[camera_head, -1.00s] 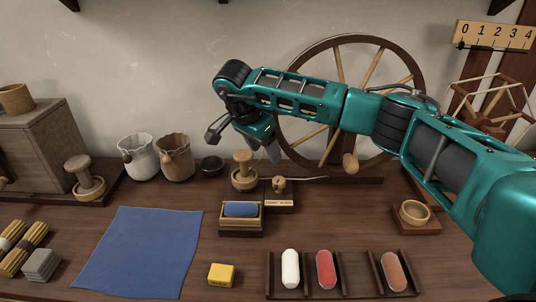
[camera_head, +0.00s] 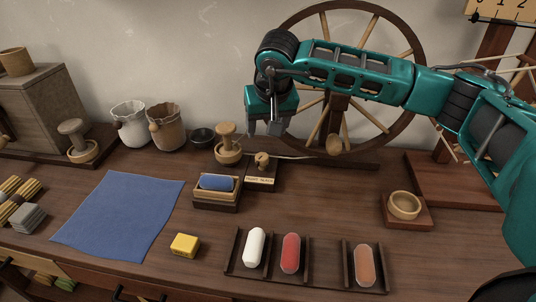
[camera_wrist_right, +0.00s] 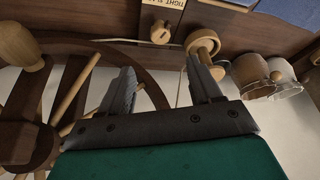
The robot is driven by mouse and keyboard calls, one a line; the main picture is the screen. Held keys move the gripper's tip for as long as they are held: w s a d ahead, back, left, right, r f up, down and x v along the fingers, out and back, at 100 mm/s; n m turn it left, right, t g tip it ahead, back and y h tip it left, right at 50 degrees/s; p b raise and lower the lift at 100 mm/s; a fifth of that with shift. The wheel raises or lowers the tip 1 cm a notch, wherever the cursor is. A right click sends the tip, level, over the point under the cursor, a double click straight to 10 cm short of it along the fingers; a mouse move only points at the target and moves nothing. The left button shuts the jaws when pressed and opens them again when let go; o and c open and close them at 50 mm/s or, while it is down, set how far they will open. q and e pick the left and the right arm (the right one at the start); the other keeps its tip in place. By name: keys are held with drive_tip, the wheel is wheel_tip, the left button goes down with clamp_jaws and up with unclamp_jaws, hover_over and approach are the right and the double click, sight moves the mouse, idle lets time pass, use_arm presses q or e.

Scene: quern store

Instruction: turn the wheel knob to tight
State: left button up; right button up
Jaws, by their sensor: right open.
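The small wooden wheel knob (camera_head: 262,160) sits on a dark block with a pale lettered label (camera_head: 260,181), in front of the big spoked wheel (camera_head: 408,47). The right wrist view shows the knob (camera_wrist_right: 161,33) and its label, on which "TIGHT" can be read. I cannot tell which setting the knob points to. My right gripper (camera_head: 265,130) points down, above and behind the knob, not touching it. In the right wrist view its two fingers (camera_wrist_right: 161,66) stand apart with nothing between them. My left gripper is not in view.
A wooden spool-like post (camera_head: 228,143) stands just left of the knob. A box with a blue roll (camera_head: 216,194) is in front of it. A thin cord (camera_head: 300,157) runs right from the knob. A blue cloth (camera_head: 118,215) lies at left. The table right of the box is partly clear.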

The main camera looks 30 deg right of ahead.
sight(262, 156)
drive_tip(key=b+x, duration=0.2)
drive_tip(key=x, duration=1)
drive_tip(key=shift+f+b, duration=0.1)
drive_tip(key=shift+b, duration=0.3)
drive_tip(key=shift+w+f, duration=0.1)
drive_tip(key=shift+f, duration=0.2)
drive_tip(key=c, duration=1)
drive_tip(key=m+h+p, duration=0.1)
drive_tip(key=m, duration=0.2)
drive_tip(key=shift+w+a+r+g, duration=0.1)
drive_tip(key=shift+g, duration=0.2)
drive_tip(key=shift+m+h, duration=0.3)
drive_tip(key=shift+m, duration=0.5)
drive_tip(key=shift+c, duration=0.2)
drive_tip(key=o, duration=1)
